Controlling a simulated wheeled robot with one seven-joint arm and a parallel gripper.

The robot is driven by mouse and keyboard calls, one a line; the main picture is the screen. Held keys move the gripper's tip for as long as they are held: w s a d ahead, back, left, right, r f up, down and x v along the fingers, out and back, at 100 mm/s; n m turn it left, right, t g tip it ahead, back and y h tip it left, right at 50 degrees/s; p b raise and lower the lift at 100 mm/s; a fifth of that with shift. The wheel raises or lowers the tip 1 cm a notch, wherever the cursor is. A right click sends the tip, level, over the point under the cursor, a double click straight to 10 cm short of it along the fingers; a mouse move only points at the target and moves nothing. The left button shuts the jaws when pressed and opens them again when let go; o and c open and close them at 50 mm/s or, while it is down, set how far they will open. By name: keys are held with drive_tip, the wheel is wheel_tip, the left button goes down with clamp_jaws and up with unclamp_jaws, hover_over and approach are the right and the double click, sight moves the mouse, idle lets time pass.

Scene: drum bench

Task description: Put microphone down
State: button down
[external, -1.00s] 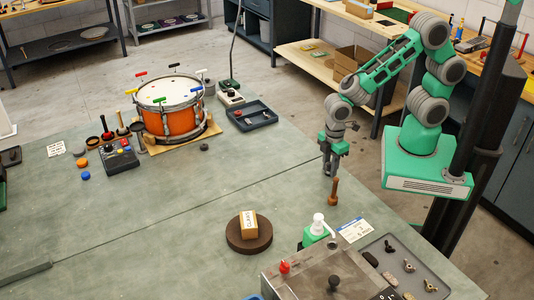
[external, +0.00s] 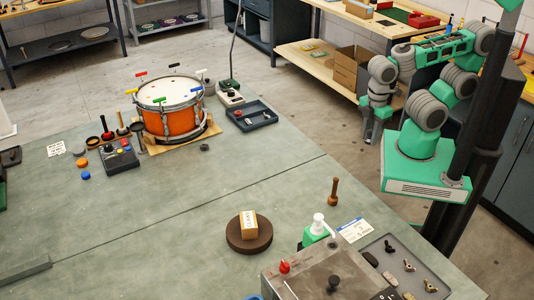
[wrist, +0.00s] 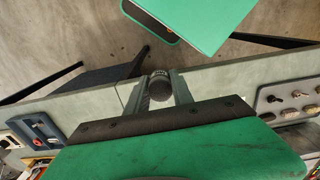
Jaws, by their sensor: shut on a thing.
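My gripper (external: 373,138) hangs past the right edge of the bench in the external view, apart from the bench top in the picture. In the wrist view its two fingers (wrist: 162,92) are closed on a dark, rounded thing (wrist: 160,84), which looks like the head of the microphone. The rest of the microphone is hidden, and in the external view it is too small to make out. A brown wooden peg-like piece (external: 333,191) stands upright on the bench (external: 200,200) near its right edge, clear of my gripper.
An orange drum (external: 170,108) stands at the back, beside a dark tray (external: 252,116). A round brown block (external: 249,237), a green pump bottle (external: 314,232), a metal box (external: 325,275) and a parts tray (external: 405,270) are in front. The bench middle is clear.

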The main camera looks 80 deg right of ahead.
drive_tip(key=shift+s+d+r, duration=0.15)
drive_tip(key=shift+s+r, duration=0.1)
drive_tip(key=shift+s, duration=0.1)
drive_tip(key=w+a+r+m+b, duration=0.1)
drive_tip(key=w+a+b, duration=0.2)
drive_tip(key=w+a, duration=0.55)
drive_tip(key=m+p, duration=0.1)
drive_tip(key=p, duration=0.1)
hover_over(281, 201)
wheel_tip(281, 201, down, 11)
drive_tip(key=shift+d+r, duration=0.1)
wheel_tip(281, 201, down, 3)
drive_tip(key=shift+r, duration=0.15)
drive_tip(key=shift+f, duration=0.4)
drive_tip(key=c, duration=1.1)
unclamp_jaws()
